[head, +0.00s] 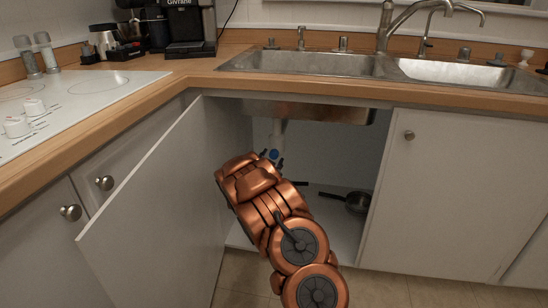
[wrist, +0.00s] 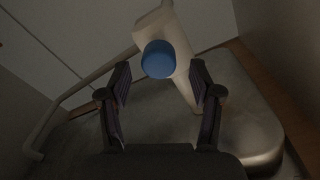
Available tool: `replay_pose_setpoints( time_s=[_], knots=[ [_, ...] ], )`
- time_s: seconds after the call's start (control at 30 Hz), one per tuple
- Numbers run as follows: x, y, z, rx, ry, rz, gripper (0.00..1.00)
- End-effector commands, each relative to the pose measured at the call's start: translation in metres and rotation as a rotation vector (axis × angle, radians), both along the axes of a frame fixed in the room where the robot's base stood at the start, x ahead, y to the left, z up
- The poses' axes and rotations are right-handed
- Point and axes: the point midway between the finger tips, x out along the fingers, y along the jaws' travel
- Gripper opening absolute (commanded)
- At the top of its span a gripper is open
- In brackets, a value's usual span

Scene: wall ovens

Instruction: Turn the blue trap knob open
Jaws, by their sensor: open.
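The blue trap knob (wrist: 158,60) sits on a pale drain pipe (wrist: 181,72) under the sink. In the wrist view it lies ahead of my gripper (wrist: 159,82), between the lines of the two fingers and a little beyond their tips. The fingers are open, with one on each side and nothing between them. In the head view the knob (head: 272,155) shows as a small blue spot inside the open cabinet, just past the end of my arm. My gripper (head: 275,158) is mostly hidden there behind my copper arm.
The left cabinet door (head: 150,205) stands open beside my arm. The right door (head: 440,190) is shut. A dark pan (head: 357,202) lies on the cabinet floor. The metal sink underside (head: 310,110) hangs above the opening. A thin pipe (wrist: 60,105) runs at the left in the wrist view.

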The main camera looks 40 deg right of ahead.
Motion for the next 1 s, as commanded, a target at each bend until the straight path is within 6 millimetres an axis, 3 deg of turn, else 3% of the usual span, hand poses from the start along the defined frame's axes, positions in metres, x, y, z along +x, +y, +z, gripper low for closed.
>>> replay_pose_setpoints(
  time_s=[0.3,0.73,1.0],
  knots=[
    [0.014,-0.022,-0.003,0.004,0.001,0.0,0.64],
    [0.016,-0.026,-0.002,0.003,0.004,0.0,0.64],
    [0.016,-0.026,-0.002,0.002,0.003,0.0,0.38]
  ],
)
